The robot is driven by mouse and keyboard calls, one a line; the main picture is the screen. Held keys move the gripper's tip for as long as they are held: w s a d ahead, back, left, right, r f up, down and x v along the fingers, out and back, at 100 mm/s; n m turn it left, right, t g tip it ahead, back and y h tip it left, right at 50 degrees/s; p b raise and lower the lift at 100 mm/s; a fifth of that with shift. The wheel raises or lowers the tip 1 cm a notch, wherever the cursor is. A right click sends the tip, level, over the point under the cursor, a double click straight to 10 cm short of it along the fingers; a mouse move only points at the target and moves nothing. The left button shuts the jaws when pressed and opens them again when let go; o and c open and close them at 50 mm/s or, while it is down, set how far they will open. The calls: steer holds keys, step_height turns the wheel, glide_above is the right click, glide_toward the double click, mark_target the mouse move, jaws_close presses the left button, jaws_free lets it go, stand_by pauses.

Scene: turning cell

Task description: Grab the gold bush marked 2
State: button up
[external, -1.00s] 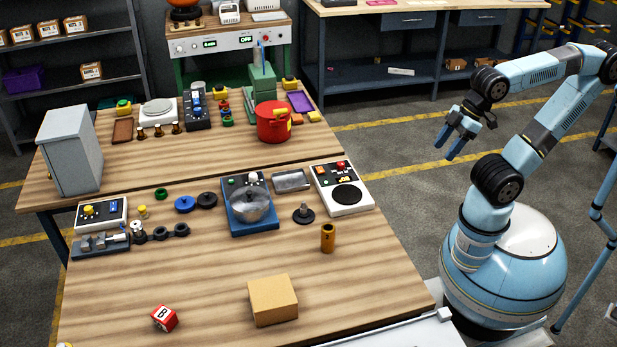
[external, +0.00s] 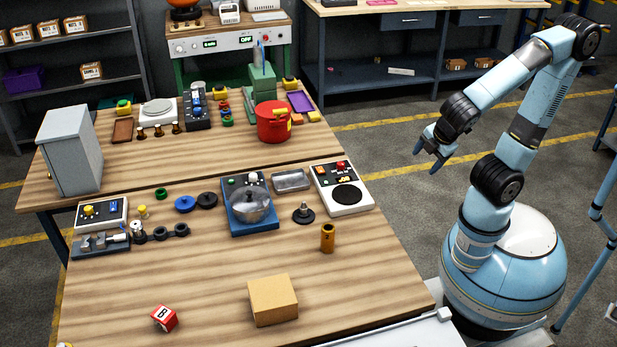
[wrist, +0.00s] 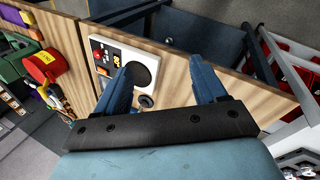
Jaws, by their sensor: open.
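A gold bush (external: 327,238) stands upright on the near wooden table, right of its middle. Dark marks show on its side, but the number is too small to read. I cannot make it out in the wrist view. My gripper (external: 429,160) is open and empty, with its fingers pointing down. It hangs above the floor beyond the table's right edge, up and to the right of the bush and well apart from it. In the wrist view both blue fingers stand wide apart with nothing between them.
A white device with a round black plate (external: 346,196) and a dark disc with a peg (external: 303,214) stand behind the bush. A cardboard box (external: 273,299) and a red lettered cube (external: 164,318) lie in front. The wood around the bush is clear.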

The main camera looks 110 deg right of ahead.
steer(key=w+d+f+n+g+h, duration=0.1)
steer(key=w+d+f+n+h, duration=0.15)
steer(key=w+n+h, duration=0.25)
steer(key=n+t+h, duration=0.3)
steer(key=n+t, duration=1)
steer(key=n, duration=0.6)
glide_toward(328, 238)
steer(key=x, duration=0.8)
steer(key=s+d+x, duration=0.1)
steer(key=x, duration=0.3)
steer(key=shift+w+d, duration=0.25)
steer(key=shift+d, duration=0.1)
steer(key=shift+c, duration=0.4)
steer(key=c, duration=1.1)
